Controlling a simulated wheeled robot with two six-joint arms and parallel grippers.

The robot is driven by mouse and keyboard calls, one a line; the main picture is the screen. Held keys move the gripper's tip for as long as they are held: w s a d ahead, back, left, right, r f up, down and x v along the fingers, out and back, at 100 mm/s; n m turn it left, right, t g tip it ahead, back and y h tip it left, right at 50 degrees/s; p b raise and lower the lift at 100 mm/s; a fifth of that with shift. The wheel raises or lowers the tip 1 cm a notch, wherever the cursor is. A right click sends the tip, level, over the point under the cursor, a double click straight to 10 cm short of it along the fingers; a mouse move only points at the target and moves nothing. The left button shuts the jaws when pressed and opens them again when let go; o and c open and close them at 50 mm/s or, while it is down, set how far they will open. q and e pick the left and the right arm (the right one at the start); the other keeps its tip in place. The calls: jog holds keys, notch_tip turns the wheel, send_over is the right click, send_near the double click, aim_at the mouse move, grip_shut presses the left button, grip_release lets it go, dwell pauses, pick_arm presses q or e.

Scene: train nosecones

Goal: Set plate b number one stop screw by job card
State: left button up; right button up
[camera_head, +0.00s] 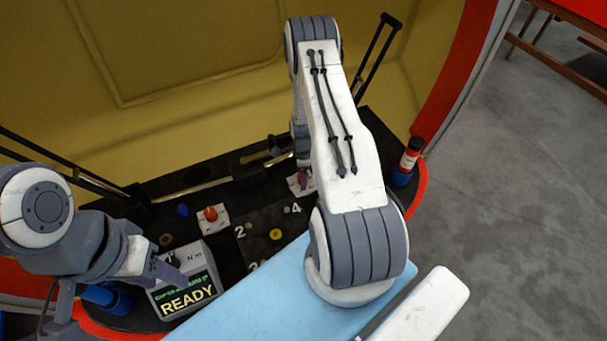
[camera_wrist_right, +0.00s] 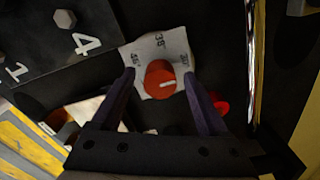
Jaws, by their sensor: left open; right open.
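A dark plate (camera_head: 262,240) with white numbers 2 and 4 and small grey screws lies on the black desk; the wrist view shows numbers 4 and 1 on a dark plate (camera_wrist_right: 85,55). A grey hex screw (camera_wrist_right: 65,18) sits near the 4. My right gripper (camera_wrist_right: 158,80) is open, its purple fingers either side of a red knob (camera_wrist_right: 160,79) with a white mark, on a white dial card (camera_wrist_right: 160,48). Contact cannot be told. My left gripper (camera_head: 172,268) is open at the grey box (camera_head: 185,295) reading READY. No label shows which plate is b.
Another red knob (camera_head: 210,213) sits on a white card. A yellow round part (camera_head: 275,234) lies on the plate. My right arm hides much of the desk.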

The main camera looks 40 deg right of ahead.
grip_shut()
jog(key=shift+n, duration=0.3)
